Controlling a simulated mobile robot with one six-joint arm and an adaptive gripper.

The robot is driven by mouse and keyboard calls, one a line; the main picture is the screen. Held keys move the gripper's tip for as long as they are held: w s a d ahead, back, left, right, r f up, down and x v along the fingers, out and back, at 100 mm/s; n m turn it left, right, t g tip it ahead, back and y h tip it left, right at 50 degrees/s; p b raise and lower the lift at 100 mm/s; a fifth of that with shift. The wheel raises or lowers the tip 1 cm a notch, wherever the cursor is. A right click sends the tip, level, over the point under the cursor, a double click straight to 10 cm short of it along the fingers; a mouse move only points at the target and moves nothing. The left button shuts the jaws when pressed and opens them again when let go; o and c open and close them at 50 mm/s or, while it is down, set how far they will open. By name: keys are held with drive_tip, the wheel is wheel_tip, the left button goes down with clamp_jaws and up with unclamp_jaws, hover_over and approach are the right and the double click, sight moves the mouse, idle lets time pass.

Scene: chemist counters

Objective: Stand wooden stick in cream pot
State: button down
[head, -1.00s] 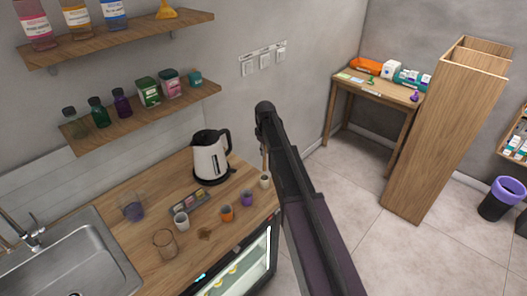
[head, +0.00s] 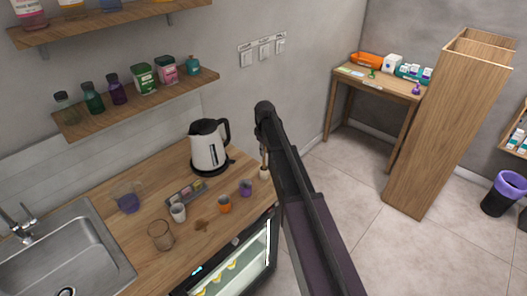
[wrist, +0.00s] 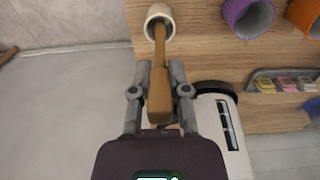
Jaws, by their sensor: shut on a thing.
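The wooden stick (wrist: 159,95) is held between the two fingers of my gripper (wrist: 160,75). In the wrist view its far end overlaps the opening of the cream pot (wrist: 168,12). In the head view the stick (head: 264,158) is roughly upright, with its lower end at the mouth of the cream pot (head: 264,174). The pot stands upright at the counter's right end. I cannot tell how deep the stick's end sits in the pot. My dark arm hides the gripper in the head view.
A purple cup (head: 245,188) and an orange cup (head: 225,205) stand left of the pot. The kettle (head: 207,152) is behind them. The counter's edge is close to the pot.

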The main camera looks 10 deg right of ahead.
drive_tip(key=shift+f+b, duration=0.6)
drive_tip(key=shift+f, duration=0.25)
drive_tip(key=c, duration=0.5)
unclamp_jaws()
drive_tip(key=shift+c, duration=0.2)
idle(0.3)
